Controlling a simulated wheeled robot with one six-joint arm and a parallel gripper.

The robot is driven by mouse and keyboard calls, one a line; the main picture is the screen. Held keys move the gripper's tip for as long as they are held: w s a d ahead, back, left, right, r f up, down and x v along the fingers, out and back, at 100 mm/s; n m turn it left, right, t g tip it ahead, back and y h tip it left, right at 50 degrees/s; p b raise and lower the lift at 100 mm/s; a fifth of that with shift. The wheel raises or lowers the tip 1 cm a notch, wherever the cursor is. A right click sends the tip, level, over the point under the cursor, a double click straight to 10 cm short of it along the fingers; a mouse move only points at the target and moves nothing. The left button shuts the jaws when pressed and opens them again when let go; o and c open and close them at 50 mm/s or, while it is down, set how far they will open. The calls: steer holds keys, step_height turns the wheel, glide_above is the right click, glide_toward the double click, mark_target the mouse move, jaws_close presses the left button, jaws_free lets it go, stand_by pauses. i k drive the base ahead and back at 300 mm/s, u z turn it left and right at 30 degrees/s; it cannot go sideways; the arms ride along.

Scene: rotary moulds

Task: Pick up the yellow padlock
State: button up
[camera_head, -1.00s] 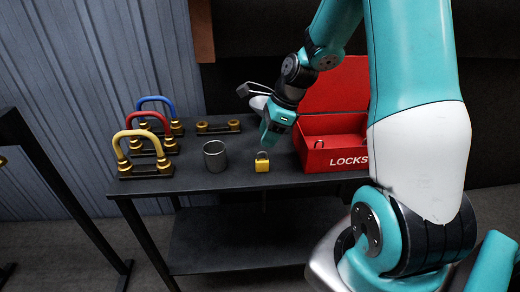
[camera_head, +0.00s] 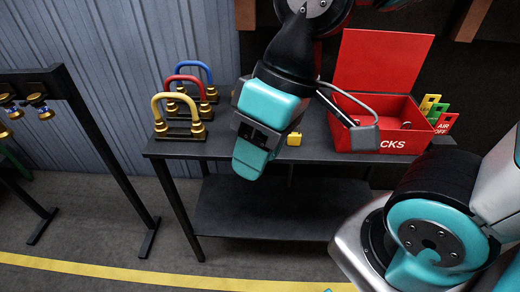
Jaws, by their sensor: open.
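The yellow padlock (camera_head: 294,139) stands on the dark table, just right of my gripper. Only its yellow body shows clearly, and its left side is close to the gripper's edge in the picture. My gripper (camera_head: 250,160) hangs large in front of the table, nearer to the camera than the padlock. It points down, is open and holds nothing that I can see. Its body hides the part of the table where the grey cup stood in the earlier frame.
Blue, red and yellow handles (camera_head: 177,106) stand on brass fittings at the table's left. An open red lock box (camera_head: 385,140) stands right of the padlock, with coloured tags (camera_head: 437,112) beside it. A black frame (camera_head: 95,150) stands at the left. The lower shelf (camera_head: 270,212) is bare.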

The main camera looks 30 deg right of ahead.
mark_target(294, 139)
steer(key=z, duration=3)
steer(key=k, duration=1.75)
steer(key=u, duration=1.75)
steer(key=i, duration=0.5)
steer(key=u, duration=0.05)
